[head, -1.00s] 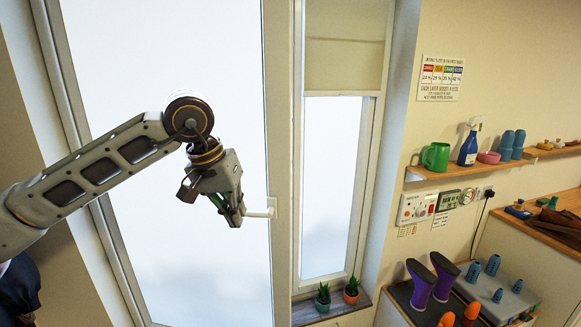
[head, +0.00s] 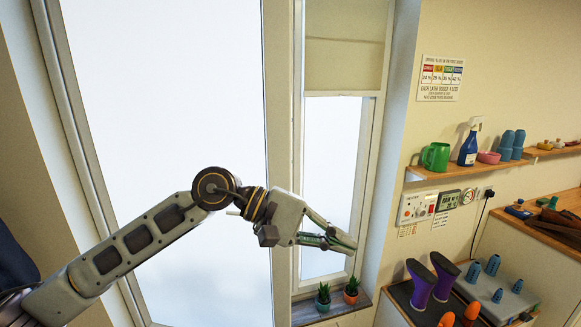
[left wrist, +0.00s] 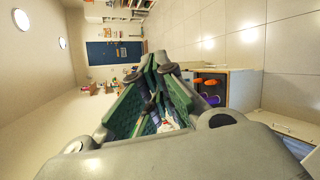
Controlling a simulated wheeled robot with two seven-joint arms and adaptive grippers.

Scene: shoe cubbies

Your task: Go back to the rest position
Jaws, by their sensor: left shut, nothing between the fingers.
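My left gripper (head: 345,243) is in front of the window in the head view, pointing right. Its green-padded fingers are shut and empty. In the left wrist view the fingers (left wrist: 150,75) come together at their tips, with nothing held between them. My left arm comes in from the lower left of the head view. My right gripper is in neither view.
A wooden shelf (head: 440,171) holds a green mug (head: 436,157), a spray bottle (head: 468,148) and blue cups. Below, purple boots (head: 444,277) stand on a dark mat. Two potted plants (head: 322,298) stand on the windowsill under my left gripper.

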